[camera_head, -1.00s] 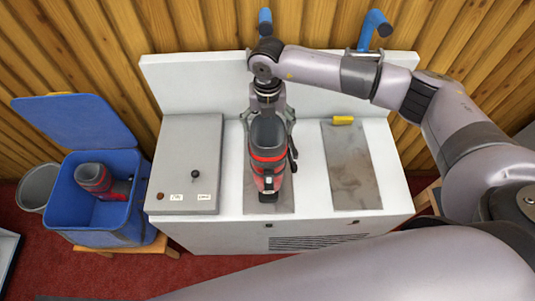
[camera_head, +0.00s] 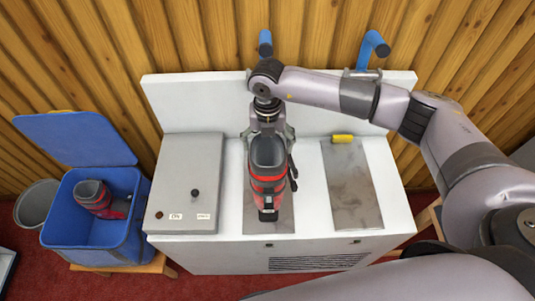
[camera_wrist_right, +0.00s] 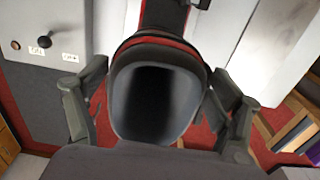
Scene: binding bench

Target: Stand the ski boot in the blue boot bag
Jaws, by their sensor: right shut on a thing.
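A grey and red ski boot (camera_head: 267,182) is upright over the middle metal plate of the bench, with its toe toward the front. My right gripper (camera_head: 268,136) is shut on it, with fingers on both sides of the cuff. In the right wrist view the boot's dark opening (camera_wrist_right: 155,100) lies between the two fingers. I cannot tell whether its sole touches the plate. The blue boot bag (camera_head: 92,254) stands open at the left, its lid (camera_head: 75,138) tilted back. A similar red and grey boot (camera_head: 100,198) is inside it. My left gripper is not in view.
The white bench (camera_head: 230,254) carries a grey box with a knob (camera_head: 185,180), between the held boot and the bag. A bare metal plate (camera_head: 352,188) lies at right with a yellow-handled edge. Two blue handles (camera_head: 372,48) rise behind. A grey bin (camera_head: 36,204) stands beyond the bag.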

